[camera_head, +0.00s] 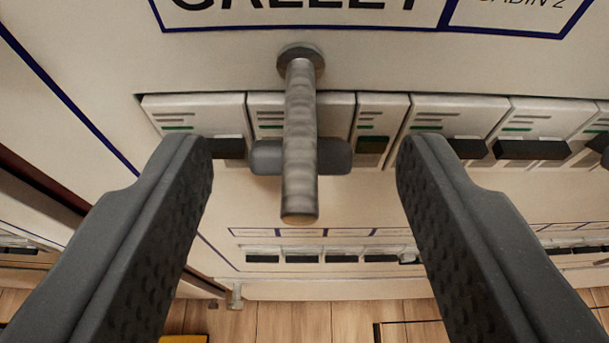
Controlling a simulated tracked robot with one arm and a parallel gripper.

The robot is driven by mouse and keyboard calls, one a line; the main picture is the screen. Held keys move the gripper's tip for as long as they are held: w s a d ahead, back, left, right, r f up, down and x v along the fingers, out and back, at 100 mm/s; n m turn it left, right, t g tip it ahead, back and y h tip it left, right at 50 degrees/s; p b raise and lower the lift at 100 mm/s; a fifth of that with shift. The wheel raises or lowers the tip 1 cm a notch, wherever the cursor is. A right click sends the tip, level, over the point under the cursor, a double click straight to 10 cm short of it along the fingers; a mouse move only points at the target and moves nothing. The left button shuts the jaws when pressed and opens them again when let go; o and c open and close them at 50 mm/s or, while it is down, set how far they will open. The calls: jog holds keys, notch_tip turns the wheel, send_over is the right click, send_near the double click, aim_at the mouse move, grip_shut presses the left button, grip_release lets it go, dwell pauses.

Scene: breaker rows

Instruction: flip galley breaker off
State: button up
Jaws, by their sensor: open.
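The GALLEY label (300,8) is cut off by the top edge, above a row of white breakers. Below it, a worn metal rod (300,150) juts from a round base on the panel towards me. A grey rounded crossbar (335,157) shows on both sides of the rod, in front of the breaker (335,108) behind it; the rod hides its middle. My gripper (304,150) is open, one dark finger left of the rod and one right. Neither finger visibly touches the rod or crossbar. The left finger partly covers a neighbouring breaker's black toggle.
A CABIN 2 label (520,5) is at the upper right, above breakers with black toggles (530,149). A narrow breaker (380,115) with a green window sits right of the rod. A lower breaker row (325,258) and a wooden floor (290,320) lie below.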

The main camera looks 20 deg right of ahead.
jog(key=c, duration=1)
jog(key=shift+o, duration=0.2)
jog(key=shift+d, duration=0.4)
jog(key=shift+a, duration=0.2)
jog(key=shift+s+a+f+t+b, duration=0.15)
jog(key=shift+f+t+b, duration=0.15)
jog(key=shift+b, duration=0.3)
jog(key=shift+f+t+h+b, duration=0.3)
jog(key=shift+f+t+h, duration=0.5)
jog(key=shift+t, duration=1.1)
jog(key=shift+f+t+h+b, duration=0.35)
jog(key=shift+f+t, duration=0.7)
jog(key=shift+t, duration=0.85)
jog(key=shift+f+t+h+b, duration=0.2)
jog(key=shift+f+t+h, duration=0.65)
jog(key=shift+t, duration=1.05)
jog(key=shift+f, duration=0.1)
